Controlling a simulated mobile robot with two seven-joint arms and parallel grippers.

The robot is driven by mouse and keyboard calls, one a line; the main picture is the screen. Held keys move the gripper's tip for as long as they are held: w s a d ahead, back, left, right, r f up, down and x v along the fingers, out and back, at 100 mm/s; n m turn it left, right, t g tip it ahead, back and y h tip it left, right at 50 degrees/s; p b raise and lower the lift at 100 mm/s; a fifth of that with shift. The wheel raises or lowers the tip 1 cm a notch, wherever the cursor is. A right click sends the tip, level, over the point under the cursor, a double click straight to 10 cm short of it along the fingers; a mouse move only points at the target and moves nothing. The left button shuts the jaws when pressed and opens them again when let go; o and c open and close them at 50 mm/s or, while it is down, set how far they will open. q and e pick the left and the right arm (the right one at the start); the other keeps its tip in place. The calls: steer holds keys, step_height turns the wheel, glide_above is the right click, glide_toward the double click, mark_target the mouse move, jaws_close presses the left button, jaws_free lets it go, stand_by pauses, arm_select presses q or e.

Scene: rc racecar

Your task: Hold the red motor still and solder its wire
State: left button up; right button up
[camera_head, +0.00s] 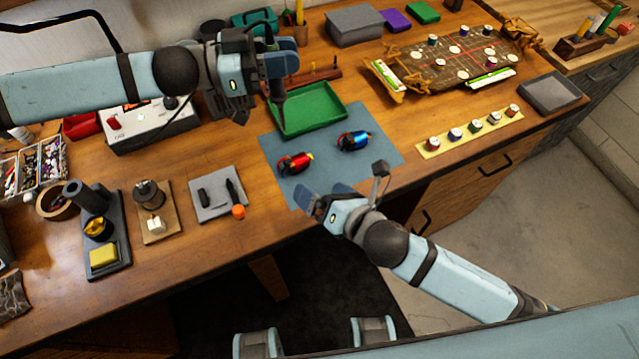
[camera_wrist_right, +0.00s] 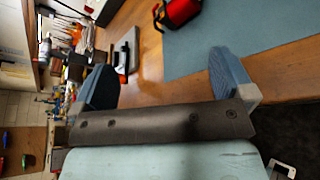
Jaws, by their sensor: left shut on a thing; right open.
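The red motor (camera_head: 296,163) lies on the blue-grey mat (camera_head: 390,150), with a yellow end on its right and dark parts on its left. It also shows at the top edge of the right wrist view (camera_wrist_right: 181,12), partly cut off. My left gripper (camera_head: 279,72) is above the mat's far left corner, shut on a dark, slim tool that looks like a soldering iron (camera_head: 279,108), its tip pointing down. My right gripper (camera_head: 326,199) is open and empty at the mat's near edge, in front of the red motor and apart from it. I cannot make out the wire.
A blue motor (camera_head: 354,140) lies on the mat right of the red one. A green tray (camera_head: 335,113) stands behind. A grey pad with small tools (camera_head: 215,212) lies left of the mat. A yellow strip with several small parts (camera_head: 455,141) lies at right.

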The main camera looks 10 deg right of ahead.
mark_target(297, 162)
steer(key=n+h, duration=0.1)
steer(key=w+n, duration=0.1)
steer(key=n, duration=0.1)
steer(key=shift+a+r+n+h, duration=0.1)
steer(key=shift+a+n+h, duration=0.2)
steer(key=shift+a+h, duration=0.1)
steer(key=shift+w+n+h, duration=0.35)
steer(key=shift+n+h, duration=0.15)
steer(key=shift+n, duration=0.4)
steer(key=x, duration=1.1)
steer(key=shift+w, duration=0.4)
steer(key=shift+c, duration=0.2)
steer(key=c, duration=0.7)
